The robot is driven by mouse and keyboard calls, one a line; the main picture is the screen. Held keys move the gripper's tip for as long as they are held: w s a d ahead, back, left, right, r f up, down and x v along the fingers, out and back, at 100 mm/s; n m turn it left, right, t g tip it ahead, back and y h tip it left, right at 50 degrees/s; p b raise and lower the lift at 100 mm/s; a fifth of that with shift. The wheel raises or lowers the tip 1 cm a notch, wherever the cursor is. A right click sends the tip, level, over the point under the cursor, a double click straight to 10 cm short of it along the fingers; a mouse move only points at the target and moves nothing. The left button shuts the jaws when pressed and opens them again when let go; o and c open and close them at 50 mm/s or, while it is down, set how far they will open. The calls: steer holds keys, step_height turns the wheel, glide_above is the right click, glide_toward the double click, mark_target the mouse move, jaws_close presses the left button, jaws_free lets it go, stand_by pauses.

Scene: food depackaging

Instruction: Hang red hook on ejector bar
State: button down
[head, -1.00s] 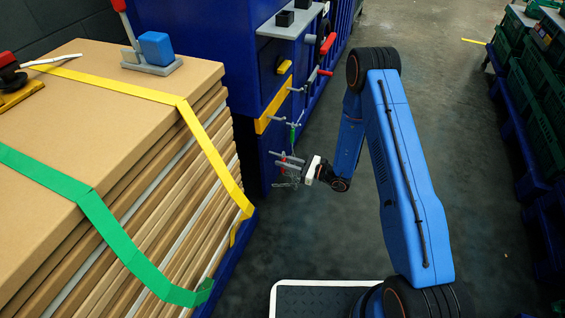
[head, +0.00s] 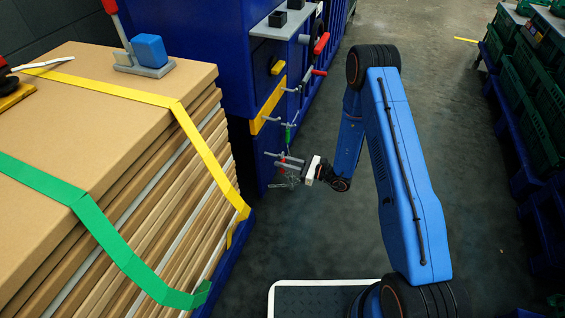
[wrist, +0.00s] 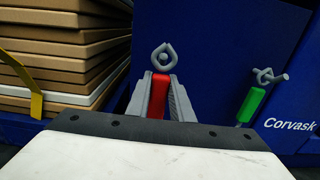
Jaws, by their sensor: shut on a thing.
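My gripper (wrist: 156,101) is shut on the red hook (wrist: 158,96), whose red grip stands upright between the grey fingers. The hook's grey open loop (wrist: 153,52) points up. A round grey end (wrist: 163,57), apparently a bar seen end-on, shows inside the loop; I cannot tell whether the loop is around the bar or only in front of it. A green hook (wrist: 244,106) hangs from another grey bar (wrist: 278,77) to the right. In the head view my gripper (head: 290,165) is at the lower bars of the blue machine; the red hook is tiny there.
The blue machine (head: 217,45) stands ahead, with a yellow handle (head: 277,67) and red-tipped levers. Strapped stacked boards (head: 95,125) with a blue block (head: 149,50) on top stand left. Green crates (head: 540,90) are at right. The floor between is clear.

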steer(key=shift+v, duration=1.85)
steer(key=shift+d, duration=0.1)
steer(key=shift+r, duration=0.1)
step_height(320, 180, up, 19)
steer(key=shift+r, duration=0.2)
stand_by(1.8)
stand_by(0.6)
steer(key=shift+x, duration=2.2)
steer(key=shift+f, duration=0.1)
